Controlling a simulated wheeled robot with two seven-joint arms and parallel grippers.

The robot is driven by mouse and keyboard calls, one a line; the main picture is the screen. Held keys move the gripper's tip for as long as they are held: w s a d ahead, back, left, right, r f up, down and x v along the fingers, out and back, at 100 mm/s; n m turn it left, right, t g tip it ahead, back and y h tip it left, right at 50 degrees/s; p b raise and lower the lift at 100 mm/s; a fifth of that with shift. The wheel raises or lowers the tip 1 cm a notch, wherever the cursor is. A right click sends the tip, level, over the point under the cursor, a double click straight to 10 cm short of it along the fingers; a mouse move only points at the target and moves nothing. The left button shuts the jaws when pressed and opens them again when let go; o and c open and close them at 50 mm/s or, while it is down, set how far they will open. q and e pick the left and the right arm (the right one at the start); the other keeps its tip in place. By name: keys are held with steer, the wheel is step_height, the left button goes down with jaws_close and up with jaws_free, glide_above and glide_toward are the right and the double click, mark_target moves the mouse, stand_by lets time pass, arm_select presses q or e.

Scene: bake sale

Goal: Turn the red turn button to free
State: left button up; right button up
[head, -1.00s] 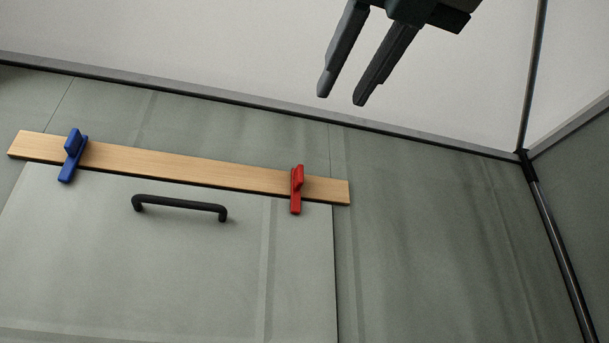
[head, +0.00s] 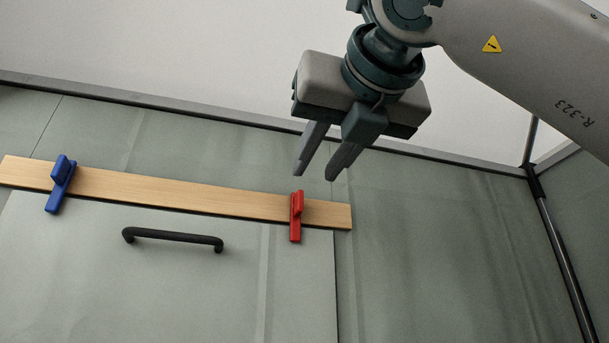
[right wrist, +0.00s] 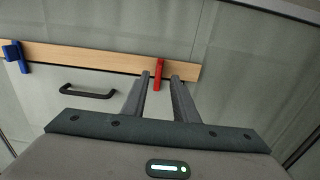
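The red turn button (head: 296,217) is at the right end of a wooden strip (head: 190,194). It stands roughly upright, its lower end reaching past the strip over the top edge of the light panel (head: 180,285). It also shows in the right wrist view (right wrist: 158,74), between and beyond the fingertips. My right gripper (head: 317,176) is open and empty, its fingers pointing down at the strip, just above and to the right of the red button in the head view. It appears apart from the button. My left gripper is not in view.
A blue turn button (head: 60,184) sits at the strip's left end, slightly tilted. A black handle (head: 172,239) is on the panel below the strip. A dark frame post (head: 560,250) stands at the right. The wall right of the strip is clear.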

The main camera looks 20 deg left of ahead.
mark_target(301, 192)
steer(key=shift+p+x, duration=1.7)
steer(key=shift+x, duration=1.95)
steer(key=shift+s, duration=0.1)
jaws_close()
